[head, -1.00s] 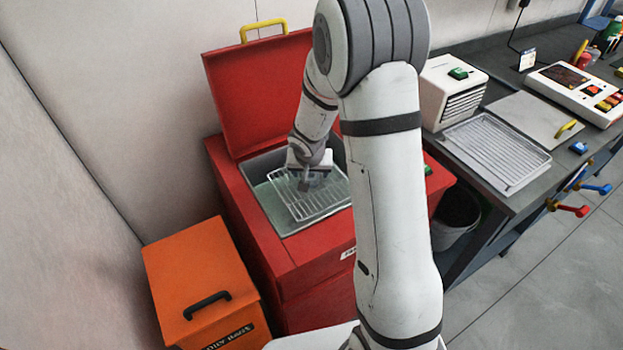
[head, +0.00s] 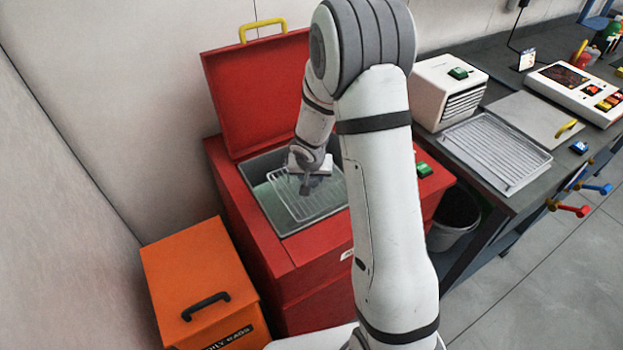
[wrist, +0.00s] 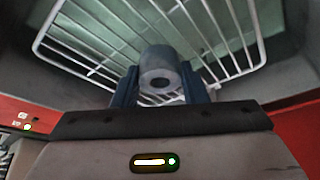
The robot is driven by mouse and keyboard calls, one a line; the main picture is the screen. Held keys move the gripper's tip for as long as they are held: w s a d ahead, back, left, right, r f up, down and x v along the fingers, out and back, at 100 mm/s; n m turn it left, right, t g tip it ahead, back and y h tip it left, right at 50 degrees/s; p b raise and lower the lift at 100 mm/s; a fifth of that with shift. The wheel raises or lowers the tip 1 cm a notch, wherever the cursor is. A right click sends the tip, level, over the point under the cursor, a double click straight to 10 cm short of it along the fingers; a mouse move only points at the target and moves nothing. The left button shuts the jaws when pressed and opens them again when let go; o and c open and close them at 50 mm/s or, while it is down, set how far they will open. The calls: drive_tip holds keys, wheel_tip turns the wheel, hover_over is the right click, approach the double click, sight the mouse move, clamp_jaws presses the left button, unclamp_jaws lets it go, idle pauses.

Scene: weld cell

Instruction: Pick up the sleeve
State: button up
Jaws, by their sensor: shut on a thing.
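The sleeve (wrist: 158,68) is a short grey cylinder with a hole through its middle, seen end-on in the wrist view. My gripper (wrist: 160,88) is shut on it, one dark finger on each side. In the head view my gripper (head: 304,186) is inside the open red tank (head: 279,252), over the wire rack (head: 322,199). The sleeve is too small and hidden to make out there. In the wrist view the white wire rack (wrist: 92,70) lies behind the sleeve; I cannot tell whether the two touch.
The tank's red lid (head: 262,95) stands open behind my arm. An orange bin (head: 200,270) with a black handle stands at the left. At the right, a bench holds a wire tray (head: 495,152), a white vented box (head: 449,90) and a control panel (head: 575,88).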

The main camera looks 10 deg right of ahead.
drive_tip(key=c, duration=0.4)
drive_tip(key=shift+r, duration=0.1)
